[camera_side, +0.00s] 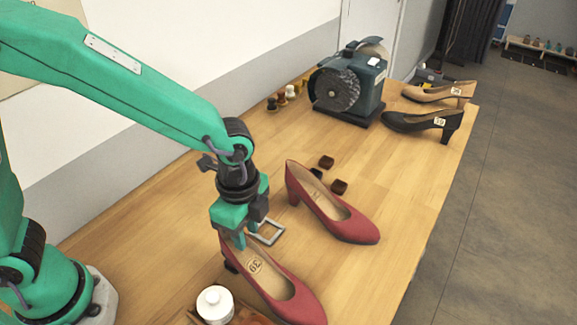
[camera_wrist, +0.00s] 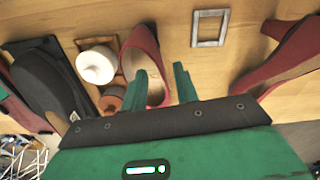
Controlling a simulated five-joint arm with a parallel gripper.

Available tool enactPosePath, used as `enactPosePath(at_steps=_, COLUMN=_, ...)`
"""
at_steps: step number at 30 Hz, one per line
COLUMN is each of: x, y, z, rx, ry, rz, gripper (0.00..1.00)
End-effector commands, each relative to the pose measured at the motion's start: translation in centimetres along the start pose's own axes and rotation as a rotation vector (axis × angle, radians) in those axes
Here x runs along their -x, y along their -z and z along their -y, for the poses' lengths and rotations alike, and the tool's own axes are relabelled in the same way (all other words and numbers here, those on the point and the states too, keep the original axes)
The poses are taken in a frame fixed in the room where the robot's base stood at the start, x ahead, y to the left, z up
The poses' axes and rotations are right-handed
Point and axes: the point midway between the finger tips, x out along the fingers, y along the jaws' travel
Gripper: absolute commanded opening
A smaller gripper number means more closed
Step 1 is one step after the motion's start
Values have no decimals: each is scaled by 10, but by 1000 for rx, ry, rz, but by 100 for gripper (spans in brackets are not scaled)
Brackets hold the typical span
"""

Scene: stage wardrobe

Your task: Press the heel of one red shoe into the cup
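In the side view, one red shoe (camera_side: 272,283) marked 39 lies nearest, toe to the lower right. A second red shoe (camera_side: 332,212) stands beyond it. My gripper (camera_side: 246,240) points down over the near shoe's heel end. In the wrist view, my gripper (camera_wrist: 168,84) has its fingers apart with nothing clamped, and the near shoe (camera_wrist: 137,40) shows behind and between them. I cannot tell whether they touch it. The second shoe (camera_wrist: 290,62) is at right. A square grey frame (camera_wrist: 194,28) lies flat between the shoes; no other cup is clear.
A white-topped jar (camera_side: 215,303) stands on a wooden tray beside the near shoe. Small brown blocks (camera_side: 340,187) lie behind the second shoe. A grinding machine (camera_side: 347,88), a black shoe (camera_side: 424,122) and a tan shoe (camera_side: 437,92) stand at the back. The table's right side is clear.

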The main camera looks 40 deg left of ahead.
Motion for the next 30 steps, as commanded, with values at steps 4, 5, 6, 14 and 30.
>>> enactPosePath(at_steps=4, x=15, y=0, z=1, rx=0, ry=3, rz=-3, gripper=30)
enactPosePath(at_steps=5, x=19, y=0, z=0, rx=0, ry=3, rz=-2, gripper=30)
enactPosePath(at_steps=6, x=24, y=0, z=0, rx=0, ry=3, rz=-3, gripper=30)
enactPosePath(at_steps=14, x=57, y=0, z=1, rx=0, ry=3, rz=-3, gripper=30)
enactPosePath(at_steps=30, x=76, y=-6, z=1, rx=30, ry=8, rz=-8, gripper=30)
